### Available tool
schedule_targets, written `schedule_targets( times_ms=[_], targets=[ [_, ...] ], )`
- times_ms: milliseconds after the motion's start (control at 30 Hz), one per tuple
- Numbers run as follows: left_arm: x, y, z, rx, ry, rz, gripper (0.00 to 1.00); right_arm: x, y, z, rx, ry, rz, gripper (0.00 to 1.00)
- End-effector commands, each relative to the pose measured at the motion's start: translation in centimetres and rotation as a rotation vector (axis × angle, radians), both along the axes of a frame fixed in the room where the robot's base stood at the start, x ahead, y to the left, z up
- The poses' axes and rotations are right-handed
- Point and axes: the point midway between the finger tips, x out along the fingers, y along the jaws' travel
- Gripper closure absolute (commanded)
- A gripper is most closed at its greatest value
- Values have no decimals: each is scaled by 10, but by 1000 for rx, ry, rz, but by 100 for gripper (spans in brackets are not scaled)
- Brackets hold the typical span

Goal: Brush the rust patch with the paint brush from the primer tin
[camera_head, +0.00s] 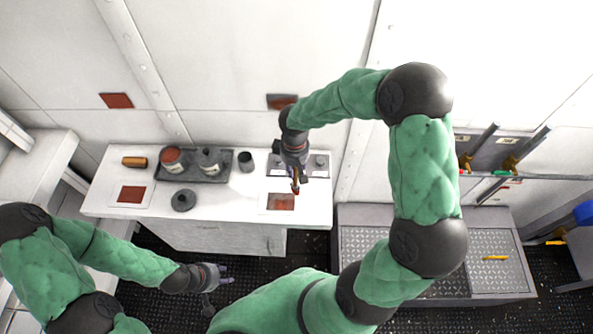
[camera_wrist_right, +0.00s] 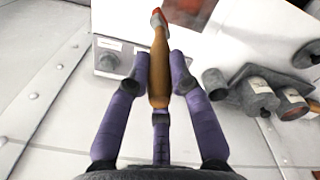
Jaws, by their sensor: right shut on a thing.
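My right gripper (camera_head: 296,178) is shut on the paint brush (camera_wrist_right: 159,72) by its brown handle. The brush's red-tipped bristles (camera_wrist_right: 157,18) point away from the gripper. In the head view the brush is over the front right of the white counter, at the rust patch (camera_head: 281,202) on a pale panel. I cannot tell whether the bristles touch it. A reddish-brown patch also shows at the top of the wrist view (camera_wrist_right: 190,8). The primer tin (camera_head: 172,157), red inside, stands in a grey tray. My left gripper (camera_head: 222,275) is open and empty, below the counter's front edge.
The grey tray (camera_head: 190,179) also holds another tin (camera_head: 210,160). A dark cup (camera_head: 246,162), a round grey lid (camera_head: 183,200), a brown roll (camera_head: 134,162) and another rust-coloured square (camera_head: 131,194) are on the counter. A control panel with knobs (camera_head: 320,162) sits behind the patch.

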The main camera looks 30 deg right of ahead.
Motion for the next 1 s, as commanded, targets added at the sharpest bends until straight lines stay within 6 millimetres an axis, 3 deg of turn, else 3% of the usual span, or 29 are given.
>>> schedule_targets(
  times_ms=[300,1000],
  targets=[
    [0,0,19,0,1,0,60,5,2,28,-1,0,0,100],
    [0,0,19,0,1,0,60,6,2,29,0,0,-1,100]
  ],
)
